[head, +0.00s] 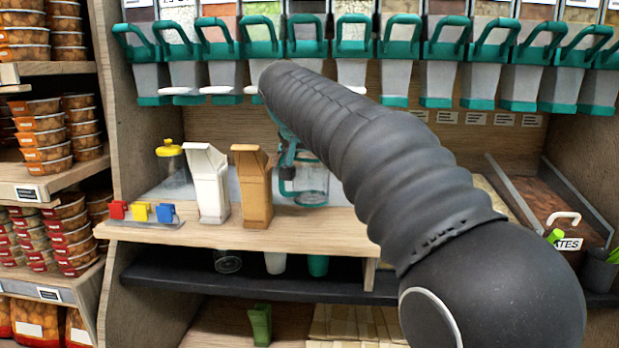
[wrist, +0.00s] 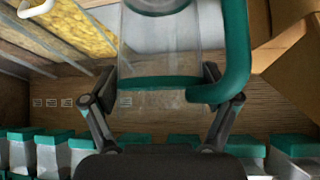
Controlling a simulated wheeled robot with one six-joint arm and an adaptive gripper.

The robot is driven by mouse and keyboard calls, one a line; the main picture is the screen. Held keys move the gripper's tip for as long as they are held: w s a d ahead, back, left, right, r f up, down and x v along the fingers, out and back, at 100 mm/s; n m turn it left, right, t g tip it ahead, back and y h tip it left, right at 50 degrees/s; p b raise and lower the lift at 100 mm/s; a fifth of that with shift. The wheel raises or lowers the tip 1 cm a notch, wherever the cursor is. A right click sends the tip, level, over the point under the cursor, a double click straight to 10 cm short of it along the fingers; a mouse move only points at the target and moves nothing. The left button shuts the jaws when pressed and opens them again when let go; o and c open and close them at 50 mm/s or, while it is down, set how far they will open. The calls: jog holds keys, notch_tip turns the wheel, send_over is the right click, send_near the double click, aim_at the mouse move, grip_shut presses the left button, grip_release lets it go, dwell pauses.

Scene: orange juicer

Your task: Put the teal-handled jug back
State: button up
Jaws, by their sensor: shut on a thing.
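The teal-handled jug, a clear vessel with teal trim, is in the middle of the head view (head: 313,182), just right of the brown carton. It fills the upper middle of the wrist view (wrist: 160,62), with its teal handle to the right. My gripper (wrist: 160,75) is shut on the jug, one finger on each side of its body. In the head view my arm hides most of the gripper and part of the jug. The jug is low over the wooden shelf (head: 350,232); I cannot tell whether its base touches.
A white carton (head: 207,185), a brown carton (head: 252,188) and a yellow-topped jar (head: 172,163) stand left of the jug. Red, yellow and blue blocks (head: 141,212) are at the shelf's left. Teal-handled dispensers (head: 397,60) line up above. Cups (head: 275,262) stand on the black shelf below.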

aim_at(309, 176)
jog(key=shift+f+b, duration=0.6)
jog(key=shift+f, duration=1.45)
jog(key=shift+f, duration=0.15)
jog(key=o, duration=1.1)
jog(key=shift+s+a+r, duration=0.1)
jog(key=shift+s+r, duration=0.05)
jog(key=shift+r, duration=0.25)
jog(key=p+v, duration=0.1)
jog(key=v, duration=1)
jog(key=shift+s+r, duration=0.1)
jog(key=shift+s, duration=0.15)
